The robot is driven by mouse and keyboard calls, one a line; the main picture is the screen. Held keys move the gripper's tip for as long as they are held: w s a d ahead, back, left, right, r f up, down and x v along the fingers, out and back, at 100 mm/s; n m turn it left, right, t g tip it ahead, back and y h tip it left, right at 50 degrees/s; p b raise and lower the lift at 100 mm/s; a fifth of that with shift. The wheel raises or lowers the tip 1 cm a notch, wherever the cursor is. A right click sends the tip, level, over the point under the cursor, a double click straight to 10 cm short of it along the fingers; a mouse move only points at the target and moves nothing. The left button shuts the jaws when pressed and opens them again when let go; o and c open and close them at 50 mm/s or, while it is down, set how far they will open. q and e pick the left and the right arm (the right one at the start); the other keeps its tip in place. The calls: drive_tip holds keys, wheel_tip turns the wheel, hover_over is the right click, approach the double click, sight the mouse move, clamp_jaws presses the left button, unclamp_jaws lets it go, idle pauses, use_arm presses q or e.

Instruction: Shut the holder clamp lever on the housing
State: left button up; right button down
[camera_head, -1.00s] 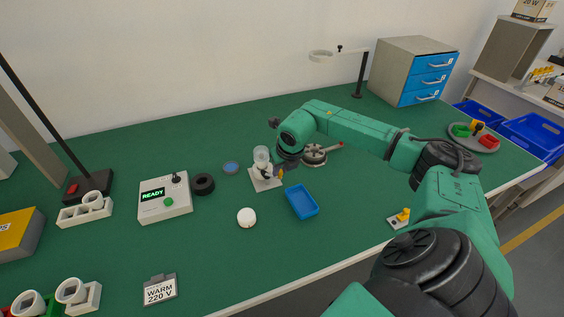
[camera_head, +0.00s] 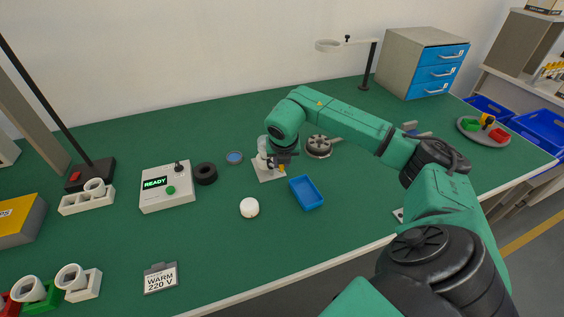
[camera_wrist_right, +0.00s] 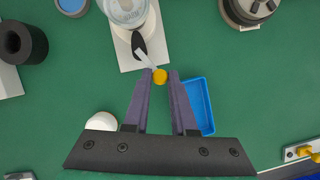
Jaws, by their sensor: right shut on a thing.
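The white holder housing (camera_head: 267,175) stands on the green bench, with a clear round glass part on top. It also shows at the top of the right wrist view (camera_wrist_right: 137,50). The clamp lever (camera_wrist_right: 146,58) is a pale arm that slants from a dark pivot toward a yellow knob (camera_wrist_right: 160,76). The knob shows in the head view too (camera_head: 282,168). My right gripper (camera_wrist_right: 162,73) is shut on the lever's knob, one finger on each side. In the head view, my wrist hides part of the housing. My left gripper is in neither view.
A blue tray (camera_head: 307,194) and a white round piece (camera_head: 249,208) lie in front of the housing. A tester reading READY (camera_head: 166,188) and a black ring (camera_head: 205,174) are to its left. A round grey fixture (camera_head: 318,147) stands behind to its right.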

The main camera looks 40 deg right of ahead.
drive_tip(key=c, duration=0.7)
unclamp_jaws()
drive_tip(key=shift+c, duration=0.2)
drive_tip(key=b+v, duration=0.1)
drive_tip(key=v, duration=1.3)
drive_tip(key=shift+r, duration=0.3)
drive_tip(key=shift+a, duration=0.1)
